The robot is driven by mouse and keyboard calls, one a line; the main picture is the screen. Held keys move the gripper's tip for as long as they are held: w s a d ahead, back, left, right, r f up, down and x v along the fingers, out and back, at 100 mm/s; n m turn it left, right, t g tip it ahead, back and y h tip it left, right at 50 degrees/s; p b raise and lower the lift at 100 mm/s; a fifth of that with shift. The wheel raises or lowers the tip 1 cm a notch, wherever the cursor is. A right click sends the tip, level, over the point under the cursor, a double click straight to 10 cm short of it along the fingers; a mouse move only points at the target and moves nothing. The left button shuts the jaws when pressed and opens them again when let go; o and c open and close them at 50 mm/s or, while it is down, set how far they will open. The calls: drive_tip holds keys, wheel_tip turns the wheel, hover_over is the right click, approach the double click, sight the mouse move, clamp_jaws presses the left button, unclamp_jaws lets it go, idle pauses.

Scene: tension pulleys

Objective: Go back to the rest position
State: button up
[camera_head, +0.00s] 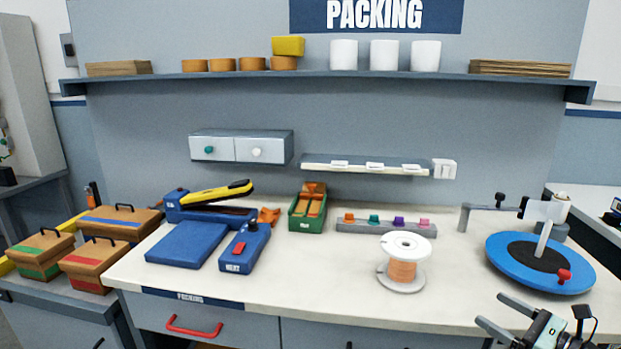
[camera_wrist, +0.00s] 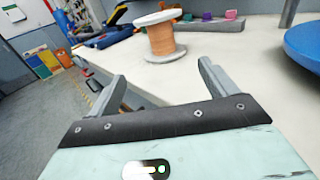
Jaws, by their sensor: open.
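My gripper (camera_head: 497,316) is at the lower right in the head view, in front of the table's front edge. In the wrist view my gripper (camera_wrist: 162,82) shows two grey fingers spread apart with nothing between them. The white worktable (camera_head: 330,270) lies beyond it. A spool of copper-coloured wire (camera_head: 402,271) with white flanges stands upright on the table, apart from the gripper. The spool also shows in the wrist view (camera_wrist: 165,42), beyond the fingers. A blue round turntable (camera_head: 572,272) with a black centre and a red knob sits at the table's right.
A rack with coloured pieces (camera_head: 385,226) is behind the spool. Lidded boxes (camera_head: 95,264) stand at far left. The table front is mostly clear.

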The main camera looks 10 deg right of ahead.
drive_tip(key=s+a+r+n+g+y, duration=0.2)
drive_tip(key=s+a+n+g, duration=0.1)
drive_tip(key=a+n+g, duration=0.4)
drive_tip(key=s+a+r+n+g+y, duration=0.1)
drive_tip(key=s+a+r+n+g, duration=0.15)
drive_tip(key=a+n+g, duration=0.4)
drive_tip(key=s+a+r+n+g+y, duration=0.2)
drive_tip(key=a+r+n+g, duration=0.15)
drive_tip(key=a, duration=0.55)
drive_tip(key=s+a+r+n+h, duration=0.2)
drive_tip(key=s+a+n+h, duration=0.2)
drive_tip(key=n, duration=0.6)
drive_tip(key=s+a+r+n+t+h, duration=0.1)
drive_tip(key=s+a+r+n+h, duration=0.2)
drive_tip(key=s+n+h, duration=0.6)
drive_tip(key=shift+s+a+r+n, duration=0.2)
drive_tip(key=shift+a+n, duration=0.35)
drive_tip(key=shift+n, duration=0.35)
